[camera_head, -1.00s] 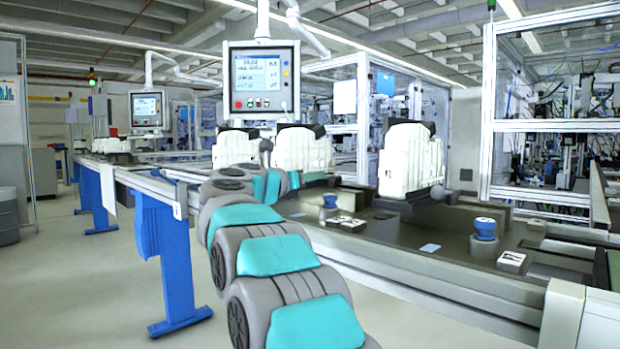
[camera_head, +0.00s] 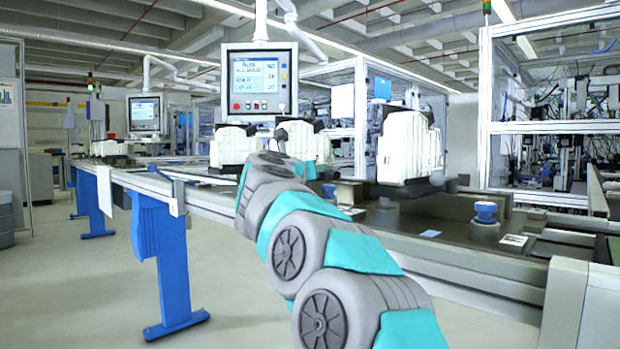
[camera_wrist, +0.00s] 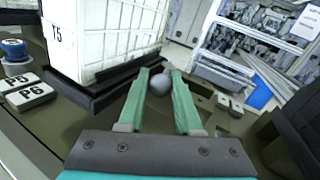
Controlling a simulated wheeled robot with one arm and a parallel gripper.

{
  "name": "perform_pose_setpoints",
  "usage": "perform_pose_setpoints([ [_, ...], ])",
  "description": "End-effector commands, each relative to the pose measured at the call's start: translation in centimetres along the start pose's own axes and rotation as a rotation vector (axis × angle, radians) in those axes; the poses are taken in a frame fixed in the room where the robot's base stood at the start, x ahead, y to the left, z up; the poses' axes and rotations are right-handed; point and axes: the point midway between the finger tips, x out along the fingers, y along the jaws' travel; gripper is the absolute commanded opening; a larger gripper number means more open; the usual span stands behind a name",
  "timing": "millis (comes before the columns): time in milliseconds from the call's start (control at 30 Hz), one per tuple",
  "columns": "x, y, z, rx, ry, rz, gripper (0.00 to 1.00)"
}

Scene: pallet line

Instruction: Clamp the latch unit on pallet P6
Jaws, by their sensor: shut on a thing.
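In the wrist view, my gripper (camera_wrist: 161,84) is shut on a grey ball knob (camera_wrist: 160,85), which sits between the two green fingers near their tips. Beside it on the left is a white latch unit (camera_wrist: 105,35) with a dark mark on its side. It stands upright on a dark pallet (camera_wrist: 85,92). My fingers are hidden there.
More white units stand along the line, one in the middle (camera_head: 306,145) and one at the right (camera_head: 408,148). Blue-topped posts (camera_head: 486,212) stand on the dark line bed. A hanging screen (camera_head: 259,80) is above the line. Open floor lies at the left.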

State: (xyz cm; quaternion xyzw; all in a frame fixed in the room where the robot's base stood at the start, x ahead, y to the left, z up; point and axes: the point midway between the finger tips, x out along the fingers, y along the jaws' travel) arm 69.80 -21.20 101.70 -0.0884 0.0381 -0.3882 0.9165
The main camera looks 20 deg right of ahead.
Motion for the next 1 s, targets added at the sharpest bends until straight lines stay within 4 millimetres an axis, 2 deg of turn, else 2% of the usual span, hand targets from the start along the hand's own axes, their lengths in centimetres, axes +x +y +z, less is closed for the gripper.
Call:
perform_pose_setpoints([
  [467, -0.17, -0.18, 0.08, -0.001, -0.011, 0.042, 0.00],
  [500, -0.17, -0.18, 0.07, -0.001, -0.011, 0.042, 0.35],
  [600, -0.16, -0.17, 0.03, -0.001, -0.010, 0.042, 0.45],
  [1000, -0.75, -0.09, -0.10, -0.002, -0.009, 0.043, 0.45],
])
